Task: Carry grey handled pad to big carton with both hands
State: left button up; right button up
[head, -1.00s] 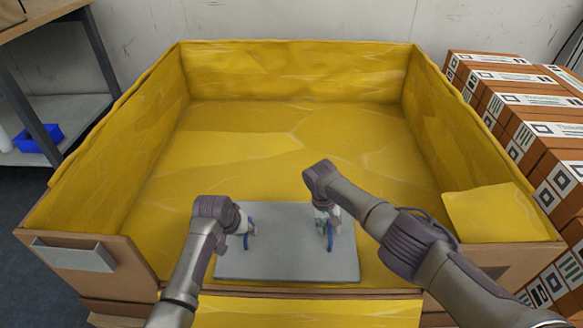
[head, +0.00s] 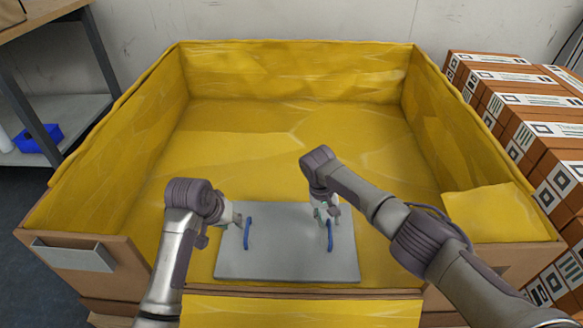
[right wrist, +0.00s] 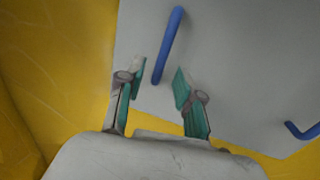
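The grey pad (head: 287,262) lies flat on the yellow floor of the big carton (head: 75,205), near its lowered front edge. It has two blue handles, a left one (head: 247,233) and a right one (head: 330,236). My left gripper (head: 236,219) is beside the left handle, on its left, and appears apart from it; its fingers are too small to read. My right gripper (head: 325,211) is at the far end of the right handle. In the right wrist view my right gripper (right wrist: 159,85) is open, its fingertips apart with the right handle (right wrist: 168,46) between and beyond them.
Yellow lining covers the carton's walls, and a yellow flap (head: 490,211) lies at its right front corner. Stacked orange-brown boxes (head: 520,110) stand at the right. A shelf with a blue bin (head: 38,138) is at the left. The carton floor behind the pad is clear.

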notch_tip(320, 180, up, 8)
jog(key=a, duration=0.1)
jog(key=shift+a+f, duration=0.2)
jog(key=shift+a, duration=0.05)
jog(key=shift+w, duration=0.1)
